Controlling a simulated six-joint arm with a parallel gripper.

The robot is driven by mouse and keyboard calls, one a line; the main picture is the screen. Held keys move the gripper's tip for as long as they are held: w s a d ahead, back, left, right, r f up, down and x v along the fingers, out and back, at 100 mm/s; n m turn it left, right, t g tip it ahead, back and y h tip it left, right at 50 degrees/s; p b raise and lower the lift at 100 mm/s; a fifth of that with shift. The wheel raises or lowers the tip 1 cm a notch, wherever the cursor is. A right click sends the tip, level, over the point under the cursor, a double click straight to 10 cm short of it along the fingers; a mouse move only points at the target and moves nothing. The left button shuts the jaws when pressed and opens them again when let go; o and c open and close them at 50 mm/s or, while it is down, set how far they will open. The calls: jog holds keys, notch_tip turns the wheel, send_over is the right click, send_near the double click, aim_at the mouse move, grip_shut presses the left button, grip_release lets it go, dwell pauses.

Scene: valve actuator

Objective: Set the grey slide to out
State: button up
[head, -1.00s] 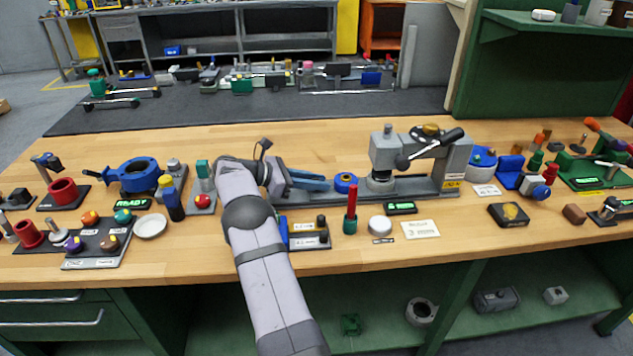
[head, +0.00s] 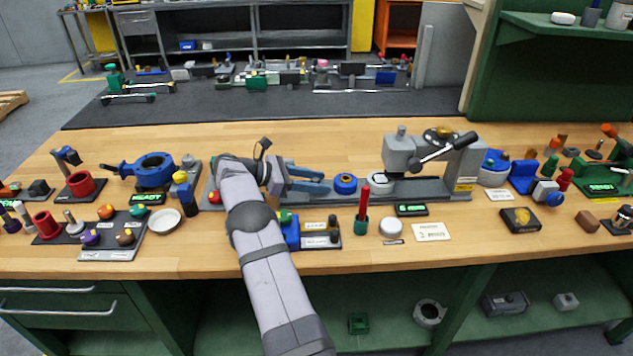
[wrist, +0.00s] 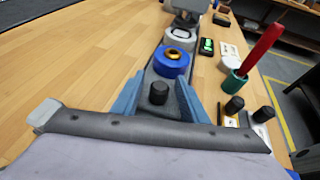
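The grey slide (wrist: 170,112) is a long flat grey bar on the rail of the grey lever press (head: 400,150). It carries a black knob (wrist: 158,93), a blue ring (wrist: 172,61) and a pale round piece (wrist: 180,38). In the head view the blue ring (head: 346,183) is clear of the press, to its left. The pale piece (head: 380,182) is near the press's left side. My gripper (head: 325,181) is at the slide's left part, its two blue fingers (wrist: 160,79) along the slide's sides with the knob between them. The finger contact is partly hidden.
A green cup with a red stick (head: 361,222), a small knob panel (head: 320,241) and a white disc (head: 391,228) stand in front of the rail. A blue valve (head: 150,170) stands to the left. The bench (wrist: 80,75) behind the rail is clear.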

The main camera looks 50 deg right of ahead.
jog(key=shift+b+v, duration=0.6)
jog(key=shift+v, duration=3.1)
jog(key=shift+r, duration=0.1)
